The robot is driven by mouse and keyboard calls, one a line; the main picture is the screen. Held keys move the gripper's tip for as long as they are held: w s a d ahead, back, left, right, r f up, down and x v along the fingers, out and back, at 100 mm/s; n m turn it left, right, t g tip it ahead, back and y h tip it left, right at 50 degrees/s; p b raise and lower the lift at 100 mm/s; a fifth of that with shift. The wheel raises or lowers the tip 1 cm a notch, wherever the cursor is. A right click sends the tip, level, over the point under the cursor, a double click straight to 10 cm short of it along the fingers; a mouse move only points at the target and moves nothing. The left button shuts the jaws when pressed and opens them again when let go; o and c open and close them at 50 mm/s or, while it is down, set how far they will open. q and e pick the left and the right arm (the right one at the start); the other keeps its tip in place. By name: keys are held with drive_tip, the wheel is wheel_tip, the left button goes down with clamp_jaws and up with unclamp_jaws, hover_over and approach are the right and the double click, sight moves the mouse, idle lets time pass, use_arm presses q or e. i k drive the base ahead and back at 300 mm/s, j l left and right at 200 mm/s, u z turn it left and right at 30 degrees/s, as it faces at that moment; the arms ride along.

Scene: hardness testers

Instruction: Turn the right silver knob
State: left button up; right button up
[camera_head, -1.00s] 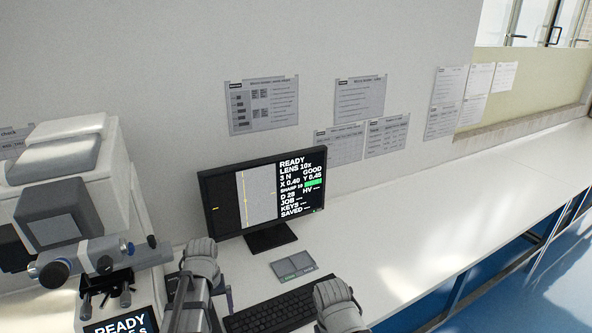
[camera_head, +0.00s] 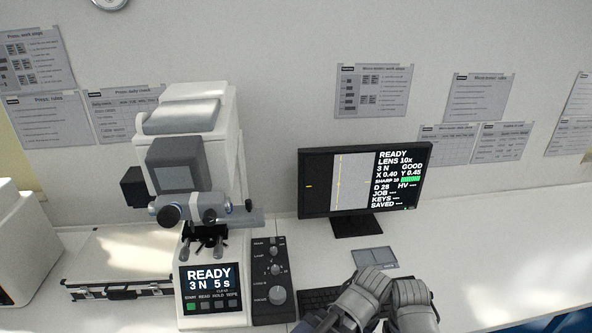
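The white hardness tester (camera_head: 185,150) stands left of centre, with a grey eyepiece bar across its front. My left gripper (camera_head: 350,306) and my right gripper (camera_head: 411,308) are close together at the bottom, right of the tester and over the keyboard area. Both are well away from the knobs. Their fingers are hidden or cut off, so I cannot tell whether they are open.
A black control box (camera_head: 271,283) with several dials stands right of the tester's lit screen (camera_head: 209,281). A monitor (camera_head: 364,181) stands behind the keyboard (camera_head: 318,297) and a grey pad (camera_head: 374,255). The bench at right is clear.

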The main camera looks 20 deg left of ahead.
sight(218, 249)
drive_tip(key=u, duration=1.35)
